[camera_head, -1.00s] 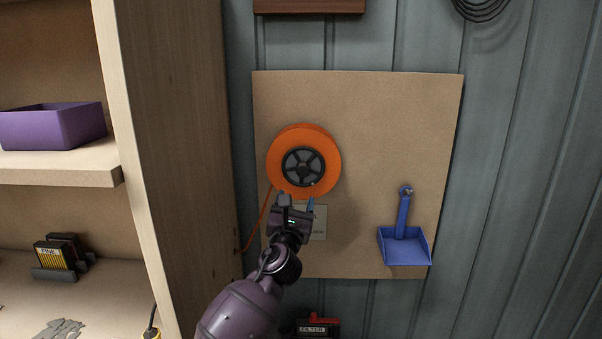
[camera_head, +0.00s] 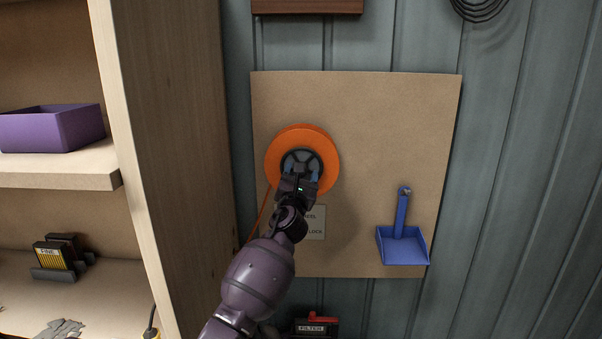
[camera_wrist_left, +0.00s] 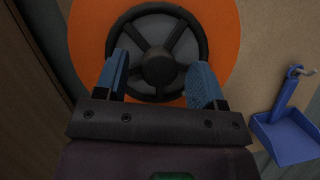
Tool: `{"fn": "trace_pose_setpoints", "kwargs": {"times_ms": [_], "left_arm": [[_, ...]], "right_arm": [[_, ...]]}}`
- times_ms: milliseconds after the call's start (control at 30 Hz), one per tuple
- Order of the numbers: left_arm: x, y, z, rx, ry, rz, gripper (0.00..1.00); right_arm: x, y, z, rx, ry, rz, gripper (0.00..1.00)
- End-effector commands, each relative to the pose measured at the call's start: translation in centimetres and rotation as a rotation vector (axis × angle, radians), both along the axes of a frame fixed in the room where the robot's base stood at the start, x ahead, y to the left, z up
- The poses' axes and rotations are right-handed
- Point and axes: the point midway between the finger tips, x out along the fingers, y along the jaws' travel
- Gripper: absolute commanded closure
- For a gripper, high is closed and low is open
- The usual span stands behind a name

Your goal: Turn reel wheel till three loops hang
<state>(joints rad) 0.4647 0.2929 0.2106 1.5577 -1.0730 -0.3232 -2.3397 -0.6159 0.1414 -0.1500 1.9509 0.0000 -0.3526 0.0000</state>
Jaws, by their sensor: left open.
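The orange reel (camera_head: 275,157) is mounted on a tan board, with a dark spoked wheel (camera_head: 302,160) at its centre. In the left wrist view the reel (camera_wrist_left: 225,40) fills the top, and the wheel (camera_wrist_left: 157,66) shows a round hub and spokes. My left gripper (camera_head: 302,175) is in front of the wheel's lower part. Its blue fingers (camera_wrist_left: 160,82) are open, one at each side of the lower wheel. I cannot tell whether they touch it. An orange line (camera_head: 263,212) runs from the reel's left side down to the left; its lower end is hidden. My right gripper is out of view.
A blue dustpan (camera_head: 403,247) hangs on the board (camera_head: 360,110) to the right. A label (camera_head: 316,222) sits below the reel, partly behind my arm. A wooden shelf unit (camera_head: 180,130) stands close on the left.

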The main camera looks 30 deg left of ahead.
Motion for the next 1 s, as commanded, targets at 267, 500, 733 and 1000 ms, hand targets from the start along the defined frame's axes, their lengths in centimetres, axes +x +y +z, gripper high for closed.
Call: {"fn": "trace_pose_setpoints", "kwargs": {"times_ms": [267,500,733,1000], "left_arm": [[0.61,0.28,0.25,-0.001,0.000,0.000,0.37],[0.60,0.26,0.23,-0.001,0.000,0.000,0.52],[0.58,0.26,0.21,-0.001,0.000,0.000,0.86],[0.58,0.24,0.12,-0.026,-0.016,0.000,0.86]], "right_arm": [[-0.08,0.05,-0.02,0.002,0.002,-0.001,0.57],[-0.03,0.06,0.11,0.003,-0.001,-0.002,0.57],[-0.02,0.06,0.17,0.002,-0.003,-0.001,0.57],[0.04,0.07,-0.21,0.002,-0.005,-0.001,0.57]]}}
